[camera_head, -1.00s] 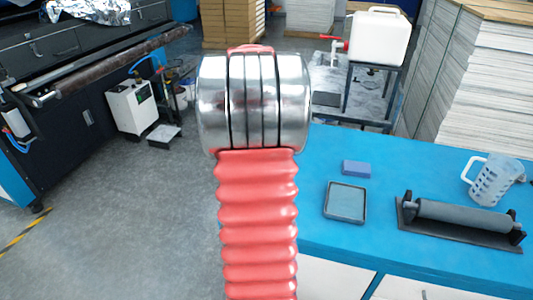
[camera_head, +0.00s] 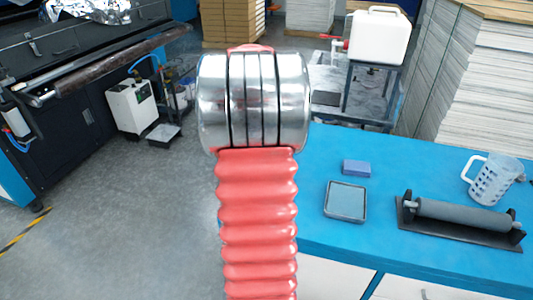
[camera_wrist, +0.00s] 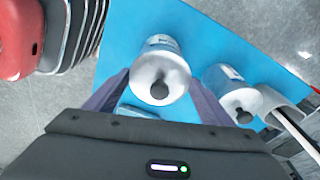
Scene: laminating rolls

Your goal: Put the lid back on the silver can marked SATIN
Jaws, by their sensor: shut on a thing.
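In the wrist view, my gripper's two grey-purple fingers (camera_wrist: 160,92) stand apart on either side of a silver can (camera_wrist: 162,46). The can has a pale label too small to read. A round silver top with a dark round knob, seemingly the lid (camera_wrist: 153,88), sits between the fingertips at the can's near end. I cannot tell whether it is seated on the can or just above it. In the head view my arm hides the cans and the gripper.
A second silver can (camera_wrist: 222,77) stands close to the right, beside a white container (camera_wrist: 279,101). On the blue table (camera_head: 400,270) are a shallow tray (camera_head: 345,202), a blue block (camera_head: 356,167), a roller on a stand (camera_head: 460,217) and a clear jug (camera_head: 492,180).

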